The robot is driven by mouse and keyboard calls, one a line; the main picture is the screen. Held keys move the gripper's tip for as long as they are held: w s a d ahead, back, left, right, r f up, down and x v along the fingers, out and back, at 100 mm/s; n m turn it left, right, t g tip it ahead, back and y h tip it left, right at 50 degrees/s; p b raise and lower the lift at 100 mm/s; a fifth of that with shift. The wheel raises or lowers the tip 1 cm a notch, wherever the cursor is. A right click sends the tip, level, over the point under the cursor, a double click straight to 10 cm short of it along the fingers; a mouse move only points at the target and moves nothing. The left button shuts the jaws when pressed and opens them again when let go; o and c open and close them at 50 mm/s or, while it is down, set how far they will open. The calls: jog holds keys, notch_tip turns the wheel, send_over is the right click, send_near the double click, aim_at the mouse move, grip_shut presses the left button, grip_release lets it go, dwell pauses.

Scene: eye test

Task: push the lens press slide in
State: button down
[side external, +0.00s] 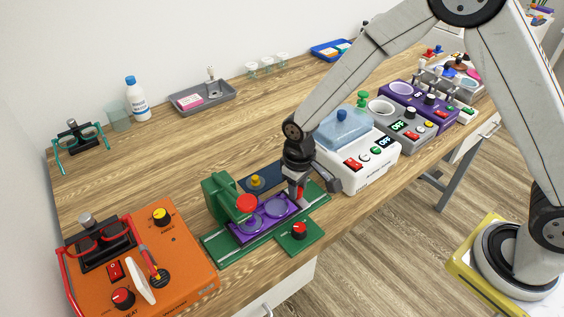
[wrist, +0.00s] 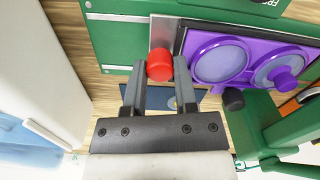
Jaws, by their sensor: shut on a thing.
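In the wrist view the slide (wrist: 250,58) fills the upper right. My gripper (side external: 298,192) is over the slide's right end. In the wrist view my gripper (wrist: 159,72) is shut on the slide's red handle (wrist: 159,65), between its fingertips. The handle's lower part is hidden in the side view.
An orange heater box (side external: 180,245) with red glasses stands at the left. A white machine (side external: 372,160) with a blue lid is close to my gripper's right. The wooden table behind is mostly clear.

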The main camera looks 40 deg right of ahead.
jog(key=shift+w+a+r, duration=0.1)
jog(key=shift+a, duration=1.25)
jog(key=c, duration=0.7)
grip_release()
jog(key=shift+a, duration=0.1)
jog(key=shift+o, duration=0.2)
jog(key=shift+d, duration=0.25)
